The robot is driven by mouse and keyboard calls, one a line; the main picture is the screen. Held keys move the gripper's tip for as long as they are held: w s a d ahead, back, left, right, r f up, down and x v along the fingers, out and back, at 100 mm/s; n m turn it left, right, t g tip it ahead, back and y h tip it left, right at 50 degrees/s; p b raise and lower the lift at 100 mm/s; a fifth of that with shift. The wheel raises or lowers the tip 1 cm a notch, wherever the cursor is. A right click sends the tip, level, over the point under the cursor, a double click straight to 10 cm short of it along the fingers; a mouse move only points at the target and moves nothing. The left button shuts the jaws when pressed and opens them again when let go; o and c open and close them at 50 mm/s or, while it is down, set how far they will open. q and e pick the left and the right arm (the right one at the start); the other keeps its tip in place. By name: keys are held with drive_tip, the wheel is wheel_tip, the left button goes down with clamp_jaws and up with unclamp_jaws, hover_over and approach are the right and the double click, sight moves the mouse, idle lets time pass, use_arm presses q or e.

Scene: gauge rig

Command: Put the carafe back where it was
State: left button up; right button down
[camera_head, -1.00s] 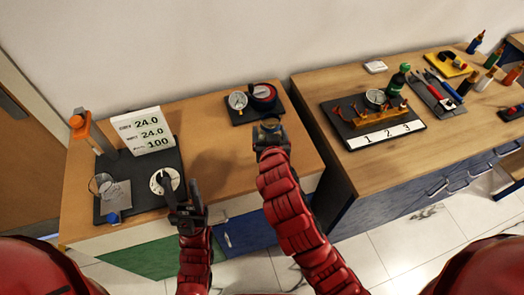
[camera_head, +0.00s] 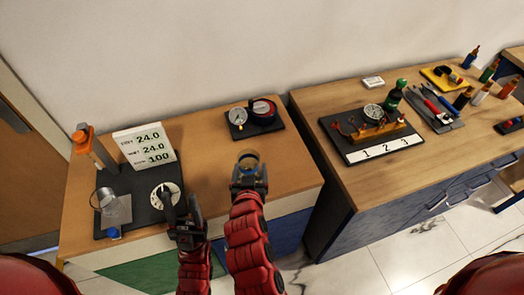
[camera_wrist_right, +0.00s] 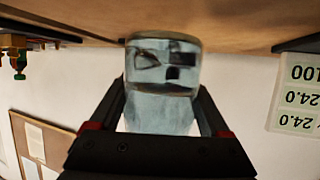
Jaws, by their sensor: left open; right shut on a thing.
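My right gripper (camera_head: 249,180) is shut on a clear glass vessel, which I take for the carafe (camera_head: 249,158). It is held over the front part of the left wooden bench. In the right wrist view the glass vessel (camera_wrist_right: 162,88) sits between the two dark fingers and looks grey-blue and see-through. My left gripper (camera_head: 184,215) is open and empty at the bench's front edge, close to the white dial (camera_head: 161,190) on the black rig base (camera_head: 140,185). Whether it touches the dial is unclear.
A black tray (camera_head: 255,128) with gauges lies at the back right. The bench middle (camera_head: 212,165) is clear.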

drive_tip(key=w+d+p, duration=0.1)
drive_tip(key=w, duration=0.2)
drive_tip(key=w+d+p, duration=0.1)
drive_tip(key=w, duration=0.2)
drive_tip(key=w+d+p, duration=0.1)
drive_tip(key=w, duration=0.1)
drive_tip(key=shift+w+f, duration=0.35)
drive_tip(key=shift+w, duration=0.05)
drive_tip(key=shift+w+d, duration=0.15)
drive_tip(key=shift+w, duration=0.1)
drive_tip(key=shift+w+f+p, duration=0.1)
drive_tip(key=shift+f+p, duration=0.15)
drive_tip(key=shift+p, duration=0.1)
wheel_tip(320, 180, down, 3)
drive_tip(key=shift+r+p, duration=0.1)
drive_tip(key=shift+p, duration=0.4)
drive_tip(key=shift+f, duration=0.2)
